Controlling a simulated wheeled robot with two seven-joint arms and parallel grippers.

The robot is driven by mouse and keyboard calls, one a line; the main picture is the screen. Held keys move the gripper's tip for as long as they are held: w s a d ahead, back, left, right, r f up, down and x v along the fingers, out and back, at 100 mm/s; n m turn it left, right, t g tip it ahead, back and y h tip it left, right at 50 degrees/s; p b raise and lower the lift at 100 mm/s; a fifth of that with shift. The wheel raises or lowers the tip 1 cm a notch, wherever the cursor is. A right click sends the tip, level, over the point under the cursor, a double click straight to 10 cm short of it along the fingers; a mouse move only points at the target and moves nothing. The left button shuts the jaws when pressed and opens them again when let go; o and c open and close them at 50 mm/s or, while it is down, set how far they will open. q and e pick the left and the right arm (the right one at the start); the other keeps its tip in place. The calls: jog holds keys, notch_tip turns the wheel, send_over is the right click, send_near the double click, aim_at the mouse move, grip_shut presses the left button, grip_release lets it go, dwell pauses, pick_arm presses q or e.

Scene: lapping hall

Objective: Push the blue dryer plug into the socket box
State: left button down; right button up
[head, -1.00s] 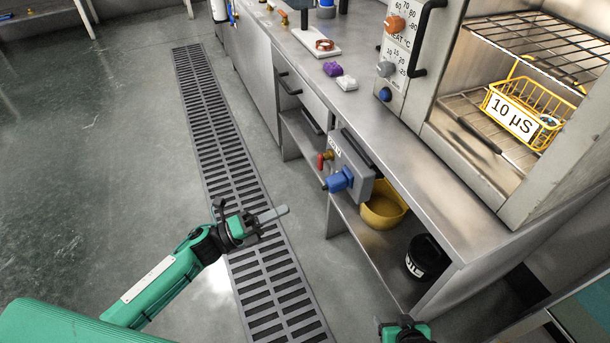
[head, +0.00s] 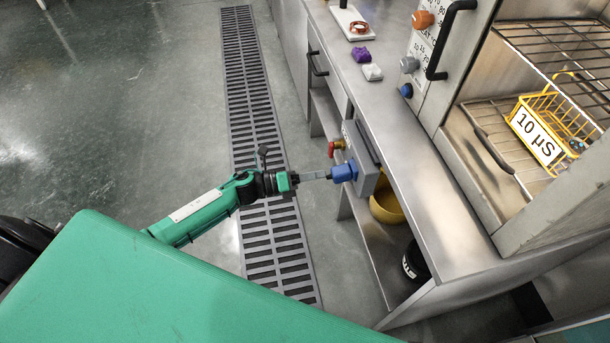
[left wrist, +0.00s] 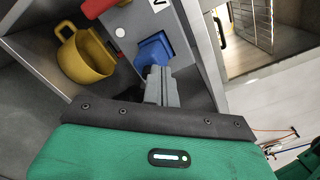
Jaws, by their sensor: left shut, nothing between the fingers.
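The blue dryer plug (head: 343,173) sits at the front of the grey socket box (head: 366,178), which is fixed to the bench side. The plug also shows in the left wrist view (left wrist: 155,50), against the face of the socket box (left wrist: 150,20). My left gripper (head: 327,175) is shut and empty. Its fingertips are at the back of the plug, touching or nearly so; in the left wrist view the closed fingers (left wrist: 160,80) cover part of the plug. How deep the plug sits in the box cannot be told. My right gripper is out of view.
A red-handled valve (head: 336,146) is right beside the socket box. A yellow container (head: 388,208) and a black tub (head: 414,264) stand on the shelf below the bench top (head: 450,205). A floor drain grate (head: 250,90) runs under my left arm.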

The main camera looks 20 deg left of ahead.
pick_arm(q)
jog(key=shift+w+d, duration=0.3)
jog(key=shift+d, duration=0.2)
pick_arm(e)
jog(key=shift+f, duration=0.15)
pick_arm(q)
jog(key=shift+w+d, duration=0.2)
jog(key=shift+d, duration=0.1)
jog(key=shift+s+a, duration=0.1)
jog(key=b+v, duration=0.2)
jog(key=v, duration=1.4)
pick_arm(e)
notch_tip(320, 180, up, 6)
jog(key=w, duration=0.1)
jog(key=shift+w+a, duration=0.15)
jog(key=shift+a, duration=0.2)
